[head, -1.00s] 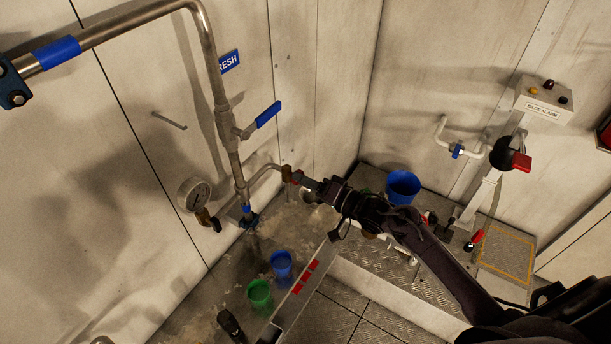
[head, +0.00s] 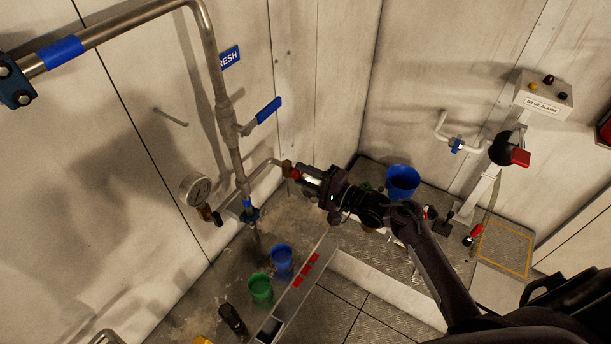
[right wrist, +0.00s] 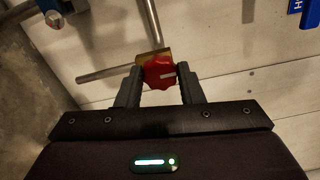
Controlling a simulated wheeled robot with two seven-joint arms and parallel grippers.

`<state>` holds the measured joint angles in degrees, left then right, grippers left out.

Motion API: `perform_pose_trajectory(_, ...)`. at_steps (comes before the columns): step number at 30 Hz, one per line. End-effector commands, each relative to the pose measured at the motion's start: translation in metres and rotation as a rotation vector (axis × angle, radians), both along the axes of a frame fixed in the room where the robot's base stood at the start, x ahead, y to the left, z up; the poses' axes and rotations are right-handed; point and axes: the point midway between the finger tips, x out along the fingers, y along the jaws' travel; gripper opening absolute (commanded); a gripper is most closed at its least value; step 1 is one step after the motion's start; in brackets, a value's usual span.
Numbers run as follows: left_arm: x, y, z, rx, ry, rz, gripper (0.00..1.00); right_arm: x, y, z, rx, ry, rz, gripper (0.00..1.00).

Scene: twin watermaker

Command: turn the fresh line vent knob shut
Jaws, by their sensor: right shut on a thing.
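The red vent knob (right wrist: 159,72) sits on a brass fitting at the end of the thin branch pipe off the fresh line. In the right wrist view it lies between the two fingers of my right gripper (right wrist: 160,88), which is shut on it. In the head view the knob (head: 296,173) shows as a bit of red at the tip of my right gripper (head: 303,174), next to the brass fitting (head: 287,168). A pale mark shows on the knob's face. My left gripper is not in view.
A blue-handled valve (head: 268,110) stands on the fresh line pipe (head: 222,95) above. A gauge (head: 196,190) is at the left. A blue cup (head: 281,260) and a green cup (head: 260,289) stand below. A blue bucket (head: 402,182) is behind my right arm.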

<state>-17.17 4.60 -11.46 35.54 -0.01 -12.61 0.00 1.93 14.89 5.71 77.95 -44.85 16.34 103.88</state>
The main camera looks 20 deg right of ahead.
Motion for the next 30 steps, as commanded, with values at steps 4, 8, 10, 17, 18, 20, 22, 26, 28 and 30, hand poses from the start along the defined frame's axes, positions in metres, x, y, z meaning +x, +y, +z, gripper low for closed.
perform_pose_trajectory(4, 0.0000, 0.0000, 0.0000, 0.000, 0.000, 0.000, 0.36, -0.0004, -0.0002, -0.0012, 0.015, 0.016, 0.000, 0.11)
perform_pose_trajectory(8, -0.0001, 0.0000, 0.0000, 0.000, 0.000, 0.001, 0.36, -0.0003, -0.0002, -0.0012, 0.019, 0.019, 0.000, 0.11)
perform_pose_trajectory(10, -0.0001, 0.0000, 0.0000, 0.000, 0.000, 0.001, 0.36, -0.0004, -0.0003, -0.0013, 0.020, 0.020, 0.000, 0.11)
perform_pose_trajectory(17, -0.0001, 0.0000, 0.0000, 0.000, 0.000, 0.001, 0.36, -0.0004, -0.0003, -0.0013, 0.019, 0.019, 0.000, 0.37)
perform_pose_trajectory(18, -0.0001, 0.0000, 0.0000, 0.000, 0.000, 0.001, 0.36, -0.0004, -0.0003, -0.0013, 0.019, 0.019, 0.000, 0.42)
perform_pose_trajectory(20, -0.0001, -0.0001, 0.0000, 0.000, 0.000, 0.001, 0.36, -0.0004, -0.0003, -0.0011, 0.019, 0.018, 0.000, 0.50)
perform_pose_trajectory(22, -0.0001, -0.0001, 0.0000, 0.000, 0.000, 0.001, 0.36, -0.0003, -0.0003, -0.0009, 0.019, 0.018, -0.001, 0.56)
perform_pose_trajectory(26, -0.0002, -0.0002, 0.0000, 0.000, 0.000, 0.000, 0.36, -0.0002, -0.0003, -0.0005, 0.019, 0.016, -0.001, 0.56)
perform_pose_trajectory(28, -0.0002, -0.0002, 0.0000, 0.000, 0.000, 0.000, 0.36, -0.0001, -0.0001, -0.0004, 0.018, 0.016, -0.001, 0.56)
perform_pose_trajectory(30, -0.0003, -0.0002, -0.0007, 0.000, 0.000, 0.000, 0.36, -0.0012, -0.0011, -0.0008, 0.018, 0.016, -0.001, 0.56)
